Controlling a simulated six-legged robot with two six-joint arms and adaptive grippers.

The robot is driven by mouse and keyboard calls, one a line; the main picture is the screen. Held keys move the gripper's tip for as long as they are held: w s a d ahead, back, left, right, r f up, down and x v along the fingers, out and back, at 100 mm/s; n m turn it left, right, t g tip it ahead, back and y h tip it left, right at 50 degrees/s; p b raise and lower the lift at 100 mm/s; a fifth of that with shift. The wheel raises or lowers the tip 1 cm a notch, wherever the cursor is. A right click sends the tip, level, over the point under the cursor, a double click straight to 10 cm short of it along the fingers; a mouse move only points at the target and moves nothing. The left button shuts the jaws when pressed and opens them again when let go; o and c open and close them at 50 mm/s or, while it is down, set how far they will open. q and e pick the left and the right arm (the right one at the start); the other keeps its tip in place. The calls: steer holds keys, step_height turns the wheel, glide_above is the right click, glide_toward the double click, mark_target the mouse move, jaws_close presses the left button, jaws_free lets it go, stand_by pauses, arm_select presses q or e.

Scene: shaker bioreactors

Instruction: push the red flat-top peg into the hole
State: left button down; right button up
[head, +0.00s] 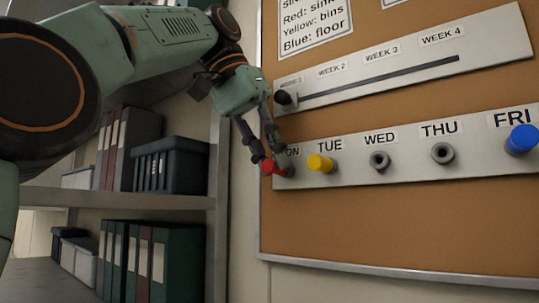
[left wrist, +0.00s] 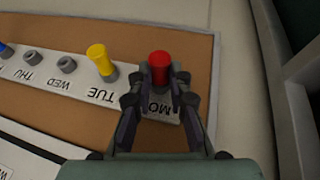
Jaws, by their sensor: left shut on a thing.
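The red flat-top peg (head: 268,166) is held between the fingers of my left gripper (head: 266,160), at the MON place on the white day strip (head: 345,174). In the left wrist view the red peg (left wrist: 160,68) stands between the two fingertips of my left gripper (left wrist: 161,84). The gripper is shut on it. The hole at MON is mostly hidden by the peg and fingers, so how deep the peg sits cannot be told. My right gripper is not in view.
A yellow peg (head: 320,163) is at TUE and a blue peg (head: 522,139) at FRI. WED (head: 379,160) and THU (head: 443,153) have empty grey sockets. A week slider with a black knob (head: 283,98) is just above. Shelves with binders (head: 131,262) stand left.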

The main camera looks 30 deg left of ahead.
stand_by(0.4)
arm_select(q)
steer(key=shift+s+b, duration=0.15)
steer(key=shift+b, duration=0.2)
steer(key=shift+s+b, duration=0.35)
steer(key=shift+s, duration=0.2)
steer(key=shift+s+a+b, duration=0.1)
steer(key=shift+s+b, duration=0.45)
steer(key=shift+s, duration=0.05)
steer(key=shift+w, duration=0.15)
